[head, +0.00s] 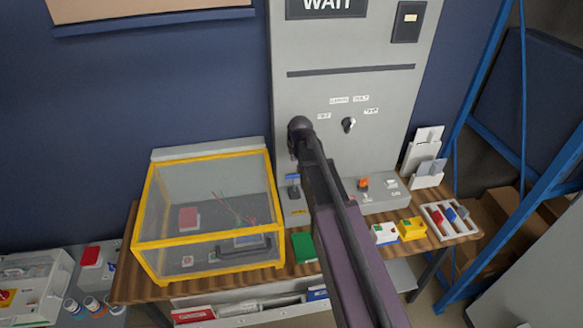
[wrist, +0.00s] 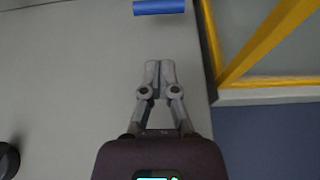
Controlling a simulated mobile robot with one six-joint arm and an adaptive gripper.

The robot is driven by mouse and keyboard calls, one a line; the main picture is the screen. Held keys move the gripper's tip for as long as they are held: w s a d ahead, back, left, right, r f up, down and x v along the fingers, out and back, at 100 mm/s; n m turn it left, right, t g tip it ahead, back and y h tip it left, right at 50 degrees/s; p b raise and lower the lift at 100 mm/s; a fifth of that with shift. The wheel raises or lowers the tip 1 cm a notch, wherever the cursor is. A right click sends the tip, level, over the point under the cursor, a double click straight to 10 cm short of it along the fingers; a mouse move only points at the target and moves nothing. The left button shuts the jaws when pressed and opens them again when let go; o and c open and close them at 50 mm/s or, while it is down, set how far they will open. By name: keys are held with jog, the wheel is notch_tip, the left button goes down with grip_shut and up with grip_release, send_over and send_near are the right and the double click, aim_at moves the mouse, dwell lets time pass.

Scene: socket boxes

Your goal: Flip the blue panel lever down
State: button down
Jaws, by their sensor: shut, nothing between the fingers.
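The blue lever (head: 293,191) is low on the left part of the grey panel, just left of my arm in the head view. In the wrist view its blue bar (wrist: 159,7) lies across the top edge, partly cut off. My gripper (wrist: 160,65) is shut and empty, with its two fingers together. In the wrist view the fingertips are in front of the grey panel face and apart from the bar, which is straight beyond them in the picture. In the head view my arm hides part of the panel, and the fingertips are not clear.
A clear box with a yellow frame (head: 201,241) stands left of the panel; its frame shows at right in the wrist view (wrist: 262,45). A black knob (head: 348,124) and an orange switch (head: 364,183) are right of my arm. Small blocks and a tray (head: 474,229) sit on the bench.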

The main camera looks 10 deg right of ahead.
aim_at(291, 170)
jog(key=shift+f, duration=0.2)
jog(key=b+x, duration=0.9)
jog(key=shift+w+f, duration=0.15)
jog(key=shift+f, duration=0.15)
dwell(0.5)
jog(key=shift+a, duration=0.25)
jog(key=shift+d, duration=0.25)
jog(key=shift+s+r+t+b, duration=0.1)
jog(key=shift+s+t+b, duration=0.3)
jog(key=shift+s, duration=0.05)
dwell(0.4)
